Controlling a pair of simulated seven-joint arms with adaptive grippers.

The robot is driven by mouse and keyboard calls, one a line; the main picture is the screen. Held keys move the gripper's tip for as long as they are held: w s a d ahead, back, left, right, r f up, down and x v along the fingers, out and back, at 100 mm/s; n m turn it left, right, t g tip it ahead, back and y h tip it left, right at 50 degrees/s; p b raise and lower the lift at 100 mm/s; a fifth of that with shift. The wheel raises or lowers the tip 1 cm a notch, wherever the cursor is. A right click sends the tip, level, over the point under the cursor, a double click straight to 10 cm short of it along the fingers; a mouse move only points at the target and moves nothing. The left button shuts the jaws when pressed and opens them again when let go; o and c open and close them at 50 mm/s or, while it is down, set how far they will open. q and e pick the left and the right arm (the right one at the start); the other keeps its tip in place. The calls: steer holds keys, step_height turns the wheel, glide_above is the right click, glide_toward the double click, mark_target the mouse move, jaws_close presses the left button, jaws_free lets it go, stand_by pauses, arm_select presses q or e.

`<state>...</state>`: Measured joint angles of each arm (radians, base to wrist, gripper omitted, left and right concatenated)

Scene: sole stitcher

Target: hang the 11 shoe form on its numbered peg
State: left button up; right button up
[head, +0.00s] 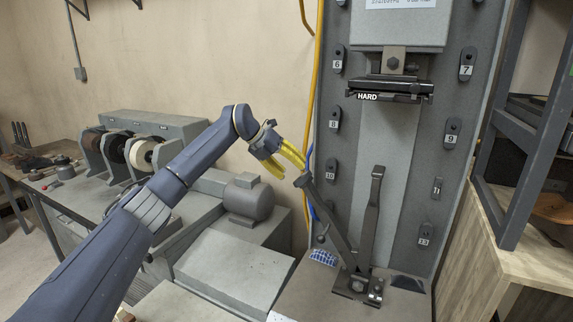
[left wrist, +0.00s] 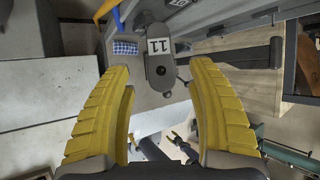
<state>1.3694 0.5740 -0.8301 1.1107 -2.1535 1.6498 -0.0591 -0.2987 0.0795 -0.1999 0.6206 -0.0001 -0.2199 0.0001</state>
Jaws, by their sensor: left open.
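In the left wrist view a dark grey oval piece with a white "11" label (left wrist: 158,62) and a round hole lies ahead between my open fingertips, with no finger touching it. I take it for the 11 shoe form; what supports it cannot be told. My left gripper (head: 285,160), with yellow fingers, is open and empty beside the upper end of a slanted dark arm (head: 328,218). In the head view the 11 mark (head: 437,188) is on the right side of the grey panel, looking narrower than the dark tags around it. My right gripper is out of view.
Several numbered dark tags, such as 9 (head: 452,132) and 10 (head: 331,170), line the panel. A second dark arm (head: 370,220) stands upright in front of it. The head marked HARD (head: 390,92) overhangs. A yellow hose (head: 314,80) runs at left. A grinder bench (head: 160,128) is further left.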

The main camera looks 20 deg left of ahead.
mark_target(302, 176)
arm_select(q)
steer(key=shift+x, duration=2.85)
jaws_close()
steer(key=shift+r, duration=0.2)
steer(key=shift+w+a+r, duration=0.15)
steer(key=shift+a+r, duration=0.65)
steer(key=shift+r, duration=0.3)
steer(key=shift+r, duration=0.1)
steer(key=shift+w+a+r, duration=0.1)
steer(key=shift+a+r, duration=0.45)
steer(key=shift+r, duration=0.25)
steer(key=shift+w+a+r, duration=0.1)
steer(key=shift+a+r, duration=0.45)
steer(key=shift+r, duration=0.25)
steer(key=shift+a+r, duration=0.55)
steer(key=shift+r, duration=0.25)
